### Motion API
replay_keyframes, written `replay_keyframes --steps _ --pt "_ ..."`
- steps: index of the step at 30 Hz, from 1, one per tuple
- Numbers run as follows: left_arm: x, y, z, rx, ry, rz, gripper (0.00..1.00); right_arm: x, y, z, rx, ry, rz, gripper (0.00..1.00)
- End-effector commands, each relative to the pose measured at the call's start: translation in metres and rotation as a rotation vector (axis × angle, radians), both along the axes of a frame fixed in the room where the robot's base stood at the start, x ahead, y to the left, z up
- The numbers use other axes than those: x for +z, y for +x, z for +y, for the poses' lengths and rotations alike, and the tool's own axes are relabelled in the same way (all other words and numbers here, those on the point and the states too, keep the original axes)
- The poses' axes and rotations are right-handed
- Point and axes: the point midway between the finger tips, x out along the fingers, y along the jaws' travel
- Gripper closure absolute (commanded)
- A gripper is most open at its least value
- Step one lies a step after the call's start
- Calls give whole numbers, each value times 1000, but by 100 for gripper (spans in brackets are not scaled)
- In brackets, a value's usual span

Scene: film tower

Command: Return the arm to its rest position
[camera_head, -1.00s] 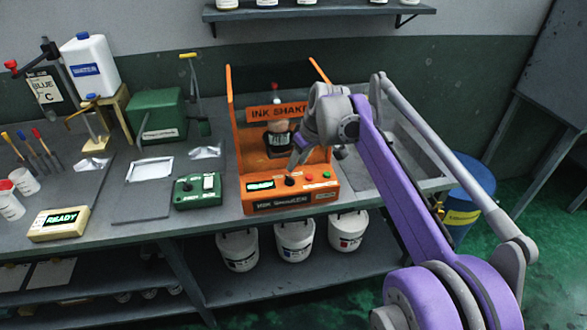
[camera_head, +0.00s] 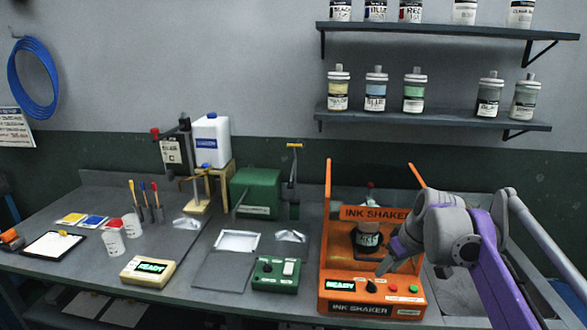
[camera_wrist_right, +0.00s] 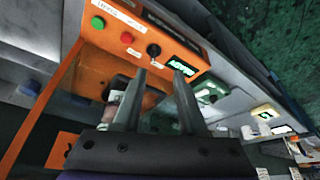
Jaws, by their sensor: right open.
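My right arm comes in from the right in the head view, purple and grey. Its gripper (camera_head: 385,267) is in front of the orange ink shaker (camera_head: 333,262), just above its control panel and close to the black knob (camera_head: 371,286). In the right wrist view the two fingers (camera_wrist_right: 160,78) stand apart with nothing between them, pointing toward the panel with its knob (camera_wrist_right: 153,50) and lit display (camera_wrist_right: 185,66). A dark-labelled jar (camera_head: 368,241) stands inside the shaker, partly hidden. My left gripper is not in view.
The grey bench (camera_head: 180,262) holds a green control box (camera_head: 275,274), a cream READY box (camera_head: 150,271), a green machine (camera_head: 256,193) and a white jug (camera_head: 211,141). Shelves of ink jars (camera_head: 433,117) hang above. A sink-like tray (camera_head: 450,290) lies behind my arm.

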Motion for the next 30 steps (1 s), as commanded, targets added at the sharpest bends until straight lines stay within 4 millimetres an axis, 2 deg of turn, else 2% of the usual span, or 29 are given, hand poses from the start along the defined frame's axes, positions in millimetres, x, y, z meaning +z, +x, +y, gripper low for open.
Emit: replay_keyframes --steps 4,8,15,18,21,24,30 --pt "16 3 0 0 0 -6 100 -5 -48 31 -52 -3 -3 59" --pt "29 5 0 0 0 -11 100 -24 -104 56 -116 -5 -13 59" --pt "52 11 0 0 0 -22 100 -80 -207 86 -225 1 -46 59" --pt "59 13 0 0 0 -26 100 -103 -238 92 -259 6 -62 59" --pt "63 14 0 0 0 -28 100 -120 -259 95 -281 11 -71 59" --pt "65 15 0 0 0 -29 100 -130 -270 96 -294 12 -77 59" --pt "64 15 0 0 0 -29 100 -133 -272 96 -299 14 -79 59"
